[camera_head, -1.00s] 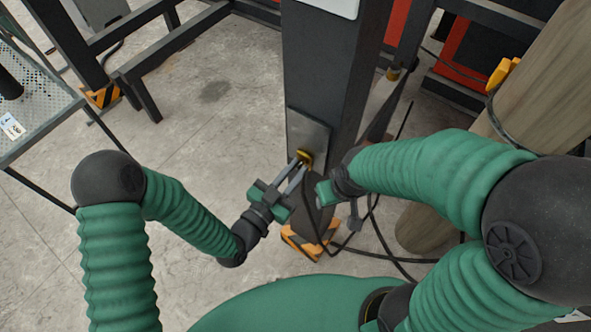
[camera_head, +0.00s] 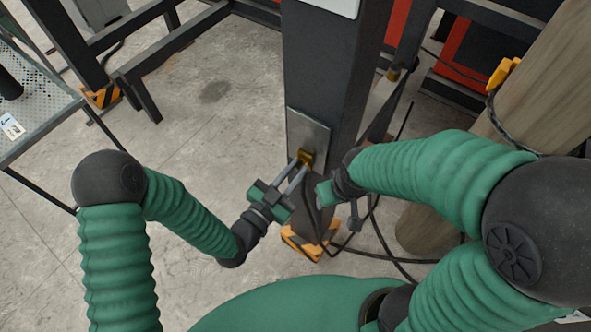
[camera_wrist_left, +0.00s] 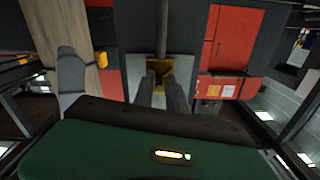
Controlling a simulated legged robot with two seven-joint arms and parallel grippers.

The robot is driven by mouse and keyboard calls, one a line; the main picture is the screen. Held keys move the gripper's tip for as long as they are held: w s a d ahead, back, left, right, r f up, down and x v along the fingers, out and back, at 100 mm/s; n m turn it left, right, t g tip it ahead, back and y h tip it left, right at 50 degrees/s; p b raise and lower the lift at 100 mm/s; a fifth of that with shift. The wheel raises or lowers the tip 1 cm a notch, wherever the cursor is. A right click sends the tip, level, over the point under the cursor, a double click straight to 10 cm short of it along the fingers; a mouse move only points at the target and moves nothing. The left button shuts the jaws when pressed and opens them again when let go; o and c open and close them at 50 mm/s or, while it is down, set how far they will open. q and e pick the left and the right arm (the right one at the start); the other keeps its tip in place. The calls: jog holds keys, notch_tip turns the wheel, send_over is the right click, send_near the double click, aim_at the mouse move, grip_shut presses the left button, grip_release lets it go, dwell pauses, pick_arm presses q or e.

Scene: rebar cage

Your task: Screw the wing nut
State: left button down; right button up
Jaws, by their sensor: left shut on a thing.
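The brass-coloured wing nut (camera_head: 306,157) sits at a light grey metal plate (camera_head: 310,133) on the front of a dark upright post. My left gripper (camera_head: 303,164) reaches up to it from the lower left, its two fingers shut on the wing nut. In the left wrist view the wing nut (camera_wrist_left: 159,68) shows between the fingertips, in front of the plate (camera_wrist_left: 133,72), with a dark rod above it. My right gripper (camera_head: 327,194) is beside the left one, lower right of the nut; its fingers are mostly hidden, so its opening is unclear.
The dark post (camera_head: 315,60) stands on an orange-and-black striped foot (camera_head: 303,244). Black cables (camera_head: 375,235) loop on the floor to its right. A thick wooden pole (camera_head: 530,100) leans at the right. A perforated table (camera_head: 35,100) is at the left; the floor between is free.

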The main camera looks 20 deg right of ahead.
pick_arm(q)
jog(key=shift+a+f, duration=0.1)
jog(key=shift+f, duration=0.2)
jog(key=c, duration=1.4)
grip_release()
jog(key=shift+o, duration=0.2)
jog(key=shift+r, duration=0.1)
jog(key=shift+r, duration=0.1)
jog(key=p+v, duration=0.6)
jog(key=v, duration=1)
jog(key=shift+s+a, duration=0.25)
jog(key=shift+a, duration=0.05)
